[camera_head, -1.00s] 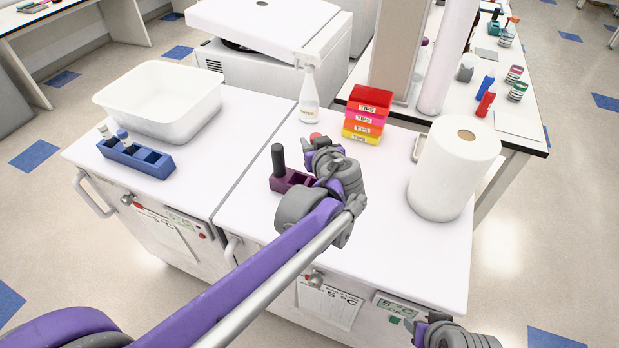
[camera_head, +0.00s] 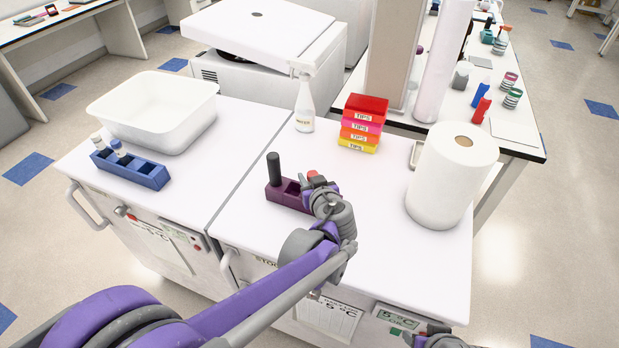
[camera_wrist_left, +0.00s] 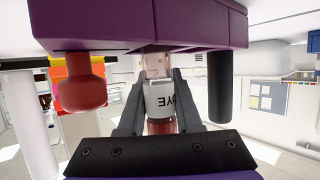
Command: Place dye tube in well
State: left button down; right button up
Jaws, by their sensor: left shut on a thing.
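The purple rack (camera_head: 287,196) stands on the white bench, with a dark tube (camera_head: 274,169) upright at its left end. A red-topped piece (camera_head: 313,176) is at its right end. The left wrist view is upside down and shows the rack (camera_wrist_left: 130,25) along the top. My left gripper (camera_head: 324,197) is at the rack's right part. In the wrist view my left gripper (camera_wrist_left: 158,108) is shut on the dye tube (camera_wrist_left: 160,98), which has a white DYE label and red cap. The tube's clear end meets the rack's edge; I cannot tell whether it is inside a well. My right gripper (camera_head: 440,338) is partly cut off at the bottom.
A blue rack (camera_head: 135,173) with tubes and a white basin (camera_head: 155,112) are on the left. A spray bottle (camera_head: 304,105), stacked tip boxes (camera_head: 362,124) and a paper roll (camera_head: 450,180) stand around the purple rack. The bench in front of the rack is clear.

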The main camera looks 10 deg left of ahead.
pick_arm(q)
jog(key=shift+f, duration=0.1)
jog(key=c, duration=0.6)
grip_release()
jog(key=shift+s+d+r, duration=0.1)
jog(key=shift+r, duration=0.15)
jog(key=v, duration=1.2)
jog(key=s+a+f+m+g+h, duration=0.2)
jog(key=s+a+f+g, duration=0.45)
jog(key=s+a, duration=0.55)
jog(key=s+f+m+h, duration=0.3)
jog(key=s+f+h, duration=0.1)
jog(key=s, duration=0.5)
jog(key=shift+s+f+g+p, duration=0.3)
jog(key=shift+f+g+p, duration=0.1)
jog(key=shift+f, duration=0.3)
